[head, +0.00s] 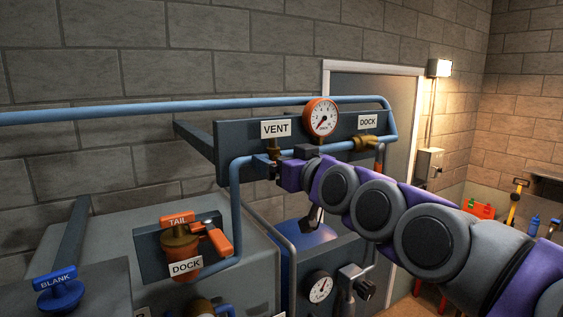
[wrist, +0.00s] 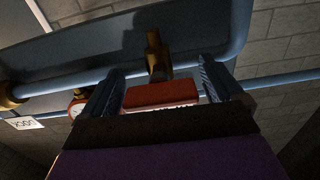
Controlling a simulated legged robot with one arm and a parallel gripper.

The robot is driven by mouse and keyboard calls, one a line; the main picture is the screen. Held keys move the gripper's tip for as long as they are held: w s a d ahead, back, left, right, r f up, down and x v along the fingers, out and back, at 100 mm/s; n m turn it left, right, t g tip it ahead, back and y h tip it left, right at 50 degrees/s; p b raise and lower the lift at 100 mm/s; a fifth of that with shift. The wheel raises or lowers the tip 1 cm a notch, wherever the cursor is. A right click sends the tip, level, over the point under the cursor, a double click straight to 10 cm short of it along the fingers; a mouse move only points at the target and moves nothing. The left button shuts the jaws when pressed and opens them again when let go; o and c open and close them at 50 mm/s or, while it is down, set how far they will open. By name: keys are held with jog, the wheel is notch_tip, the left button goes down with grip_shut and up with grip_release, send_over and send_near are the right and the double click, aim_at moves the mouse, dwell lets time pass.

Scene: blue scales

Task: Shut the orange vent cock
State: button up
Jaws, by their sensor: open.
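The vent cock's brass body (head: 274,150) is on the blue pipe below the white VENT label (head: 275,129) in the head view. Its orange handle is hidden there behind my gripper (head: 283,173). In the wrist view the orange handle (wrist: 160,94) lies between the two dark fingers of my gripper (wrist: 160,68), with the brass body (wrist: 157,55) beyond it. The fingers are open, one on each side of the handle. I cannot tell whether either finger touches it.
A round gauge (head: 322,117) and the DOCK-labelled brass cock (head: 365,143) sit right of the vent cock. A blue pipe (head: 180,112) runs across above. Below left are the orange TAIL coupling handle (head: 219,241) and a blue BLANK knob (head: 61,295).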

jog(key=b+v, duration=0.3)
jog(key=v, duration=1.4)
jog(key=shift+d+b, duration=0.2)
jog(key=shift+b, duration=0.15)
jog(key=s+a+f+m+g+h+b, duration=0.1)
jog(key=s+f+g+h+b, duration=0.25)
jog(key=f, duration=1.25)
jog(key=s+a+f+g+h+b, duration=0.15)
jog(key=s+f+g+b, duration=0.3)
jog(key=f, duration=1.15)
jog(key=s+d+f+m+g+h+b, duration=0.1)
jog(key=s+d+f+m+g+b, duration=0.1)
jog(key=s+f, duration=0.4)
jog(key=s+d+f+m+g+h+b, duration=0.1)
jog(key=s+d+f+g+b, duration=0.3)
jog(key=f, duration=0.8)
jog(key=s+d+f+m+g+h+b, duration=0.2)
jog(key=s+d+f+h+b, duration=0.1)
jog(key=s+f, duration=0.6)
jog(key=shift+d+f+m+g+b, duration=0.3)
jog(key=shift+d+g+b, duration=0.1)
jog(key=shift+d, duration=0.1)
